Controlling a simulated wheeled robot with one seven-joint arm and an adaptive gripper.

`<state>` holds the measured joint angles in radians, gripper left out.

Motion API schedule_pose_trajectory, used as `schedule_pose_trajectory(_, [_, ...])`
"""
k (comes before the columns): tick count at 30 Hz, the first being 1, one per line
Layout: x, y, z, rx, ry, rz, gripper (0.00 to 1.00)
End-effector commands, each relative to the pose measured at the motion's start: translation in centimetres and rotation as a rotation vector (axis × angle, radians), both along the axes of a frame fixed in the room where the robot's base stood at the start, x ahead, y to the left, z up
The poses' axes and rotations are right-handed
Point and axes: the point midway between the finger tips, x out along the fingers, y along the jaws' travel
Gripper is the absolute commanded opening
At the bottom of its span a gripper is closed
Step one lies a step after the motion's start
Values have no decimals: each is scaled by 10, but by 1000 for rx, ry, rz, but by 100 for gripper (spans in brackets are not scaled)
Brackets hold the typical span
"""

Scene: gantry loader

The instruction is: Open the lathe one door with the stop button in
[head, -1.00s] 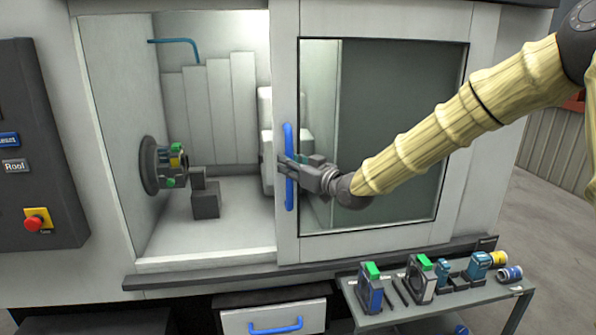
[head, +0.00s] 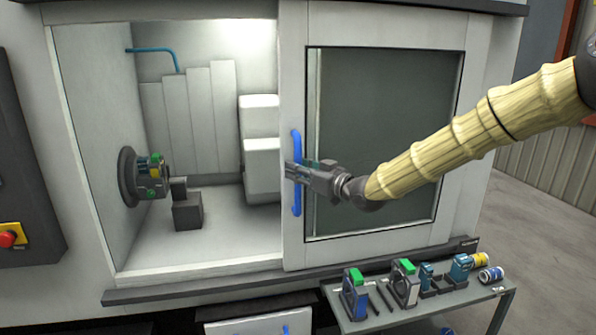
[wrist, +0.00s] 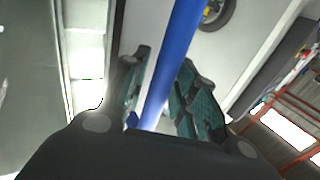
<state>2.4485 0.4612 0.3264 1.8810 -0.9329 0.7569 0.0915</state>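The lathe door (head: 292,105) is a pale sliding panel with a dark window. It stands to the right, leaving the left side of the enclosure open. Its vertical blue handle (head: 297,205) is on the door's left edge. My gripper (head: 290,172) is at the handle's middle; in the wrist view its fingers (wrist: 168,85) are closed around the blue bar (wrist: 180,40), with a thin gap showing at one finger. The red stop button (head: 8,239) sits on a yellow plate at the left edge; I cannot tell whether it is pressed in.
Inside the enclosure are a chuck (head: 130,178) and a grey block (head: 188,212). A small table (head: 420,312) with several tools and cans stands below the door on the right. A drawer (head: 260,325) is under the machine. Floor is clear at the far right.

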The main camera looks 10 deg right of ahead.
Motion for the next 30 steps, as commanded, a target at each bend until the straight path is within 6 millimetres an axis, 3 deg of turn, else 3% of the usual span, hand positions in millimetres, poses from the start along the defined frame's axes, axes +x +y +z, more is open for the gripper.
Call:
schedule_pose_trajectory(14, [-6,-5,-1,-1,1,-1,41])
schedule_pose_trajectory(30, [-75,-61,0,1,1,-1,41])
